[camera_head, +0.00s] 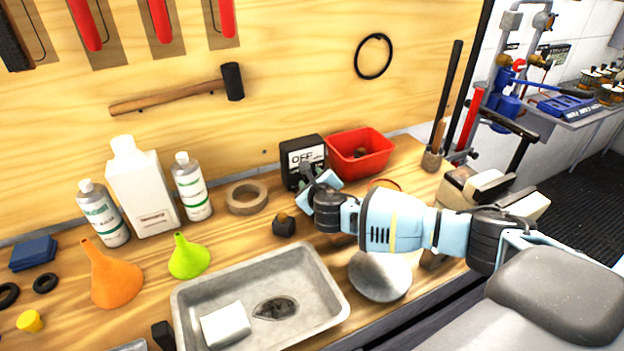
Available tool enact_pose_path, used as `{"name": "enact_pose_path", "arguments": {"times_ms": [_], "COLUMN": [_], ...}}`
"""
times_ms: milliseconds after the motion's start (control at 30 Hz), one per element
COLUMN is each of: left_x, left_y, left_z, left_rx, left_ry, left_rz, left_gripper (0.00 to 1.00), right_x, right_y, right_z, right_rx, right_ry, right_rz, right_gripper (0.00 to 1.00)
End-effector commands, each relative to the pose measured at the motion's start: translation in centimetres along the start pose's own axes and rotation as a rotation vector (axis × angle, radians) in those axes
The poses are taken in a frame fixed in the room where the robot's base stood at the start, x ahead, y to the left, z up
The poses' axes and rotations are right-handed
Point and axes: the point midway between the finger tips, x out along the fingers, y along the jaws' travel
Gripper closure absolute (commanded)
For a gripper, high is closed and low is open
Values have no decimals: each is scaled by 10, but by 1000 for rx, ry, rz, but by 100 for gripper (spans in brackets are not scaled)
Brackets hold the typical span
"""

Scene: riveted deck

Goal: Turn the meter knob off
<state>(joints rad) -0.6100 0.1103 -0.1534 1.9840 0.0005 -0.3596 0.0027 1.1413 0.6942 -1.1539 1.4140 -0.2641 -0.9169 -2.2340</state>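I cannot tell whether the fingers are shut on the knob. My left gripper is out of view.
A red bin (375,160) stands right beside the meter. A tape roll (246,197) and a small black block (284,226) lie to the left. A metal tray (330,318) and a round metal bowl (379,280) are in front, near my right arm.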

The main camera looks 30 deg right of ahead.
Motion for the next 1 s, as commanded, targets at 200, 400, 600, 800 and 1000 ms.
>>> {"name": "enact_pose_path", "arguments": {"times_ms": [200,400,600,800,1000], "left_x": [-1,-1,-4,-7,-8], "left_y": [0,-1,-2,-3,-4], "left_z": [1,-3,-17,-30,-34], "left_rx": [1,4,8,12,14], "left_ry": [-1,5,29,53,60], "left_rz": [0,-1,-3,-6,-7], "left_gripper": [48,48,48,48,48], "right_x": [0,-3,-27,-57,-75], "right_y": [0,0,-2,-3,-1], "right_z": [0,1,3,3,1], "right_rx": [1,2,2,2,1], "right_ry": [0,-1,-5,-5,-2], "right_rz": [1,1,1,-1,0], "right_gripper": [48,48,48,48,48]}}
